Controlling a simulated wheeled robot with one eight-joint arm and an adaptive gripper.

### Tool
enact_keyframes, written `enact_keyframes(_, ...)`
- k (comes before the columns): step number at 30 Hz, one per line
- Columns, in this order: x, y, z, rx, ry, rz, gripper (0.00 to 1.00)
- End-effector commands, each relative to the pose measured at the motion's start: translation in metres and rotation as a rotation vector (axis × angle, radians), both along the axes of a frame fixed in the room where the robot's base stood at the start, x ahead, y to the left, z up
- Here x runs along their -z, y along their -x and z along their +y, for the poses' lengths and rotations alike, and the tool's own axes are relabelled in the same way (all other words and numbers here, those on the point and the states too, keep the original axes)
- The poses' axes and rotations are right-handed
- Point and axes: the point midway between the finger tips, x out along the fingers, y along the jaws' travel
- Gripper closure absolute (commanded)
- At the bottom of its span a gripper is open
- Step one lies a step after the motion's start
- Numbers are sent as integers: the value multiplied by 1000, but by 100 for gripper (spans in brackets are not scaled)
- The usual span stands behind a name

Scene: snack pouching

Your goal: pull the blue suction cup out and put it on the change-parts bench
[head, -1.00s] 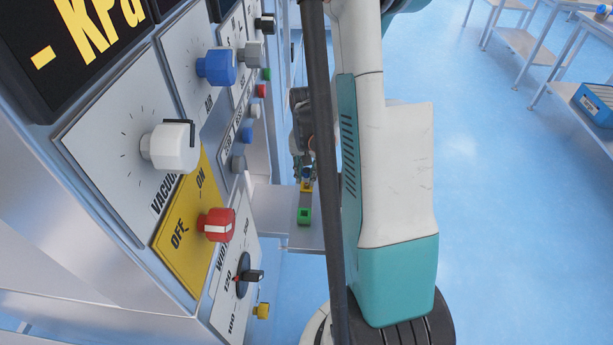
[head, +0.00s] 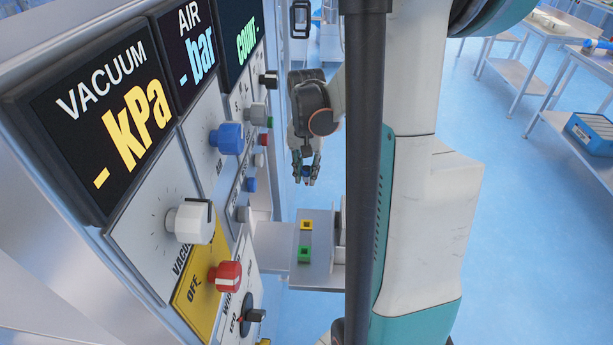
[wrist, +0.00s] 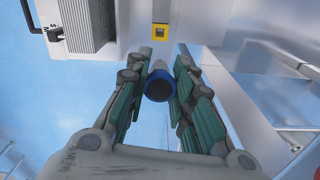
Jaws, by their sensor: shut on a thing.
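My gripper (head: 305,178) points down and is shut on the blue suction cup (head: 306,171), holding it in the air clear of the machine's shelf. In the wrist view the blue suction cup (wrist: 159,86) shows as a dark round mouth with a blue rim between the green-padded fingers (wrist: 157,92). A yellow square socket (head: 306,225) sits on the grey shelf below and apart from the cup; it also shows in the wrist view (wrist: 160,31). I cannot tell which of the benches at right is the change-parts bench.
A green square block (head: 304,253) sits in front of the yellow socket on the shelf (head: 318,272). The control panel with knobs (head: 195,222) and displays fills the left. Metal benches (head: 515,73) stand at upper right, one with a blue crate (head: 590,133). Blue floor lies open between.

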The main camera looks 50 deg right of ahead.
Motion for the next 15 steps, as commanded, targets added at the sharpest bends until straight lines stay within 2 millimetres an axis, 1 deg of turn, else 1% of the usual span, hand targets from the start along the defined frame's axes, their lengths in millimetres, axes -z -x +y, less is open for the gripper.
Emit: enact_keyframes(15,-25,0,0,0,0,0,98)
